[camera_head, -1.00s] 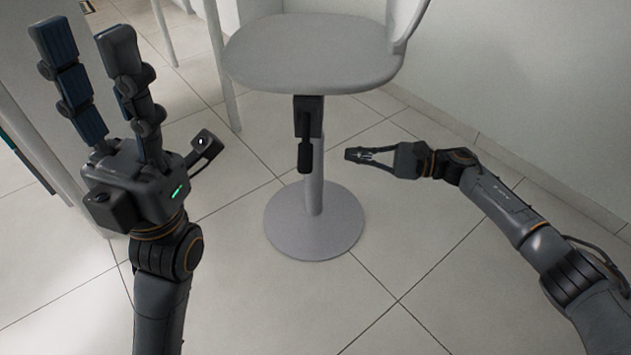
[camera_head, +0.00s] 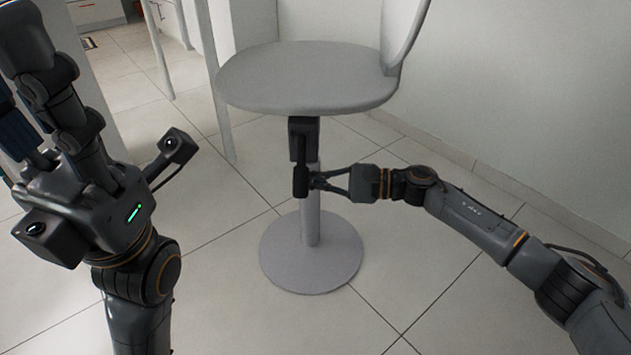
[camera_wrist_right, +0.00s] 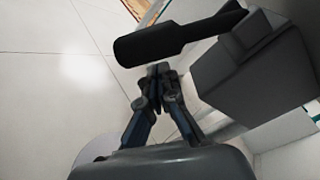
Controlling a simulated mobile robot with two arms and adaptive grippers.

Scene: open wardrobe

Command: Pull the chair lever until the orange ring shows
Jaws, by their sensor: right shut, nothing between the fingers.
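The grey chair (camera_head: 308,80) has a round seat on a single post with a disc foot. Its black lever (camera_head: 301,181) hangs from a dark block under the seat. The lever also shows in the right wrist view (camera_wrist_right: 150,44), crossing just beyond my fingertips. My right gripper (camera_head: 316,180) is shut and empty, its tips right beside the lever handle; I cannot tell whether they touch it. The tips also show in the wrist view (camera_wrist_right: 157,72). My left gripper (camera_head: 18,85) is raised at the far left, fingers apart and empty, partly cut off by the frame edge.
A white wall (camera_head: 490,80) rises behind and to the right of the chair. A pale panel (camera_head: 217,75) and table legs stand at the back left. The tiled floor (camera_head: 220,290) around the chair's foot is clear.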

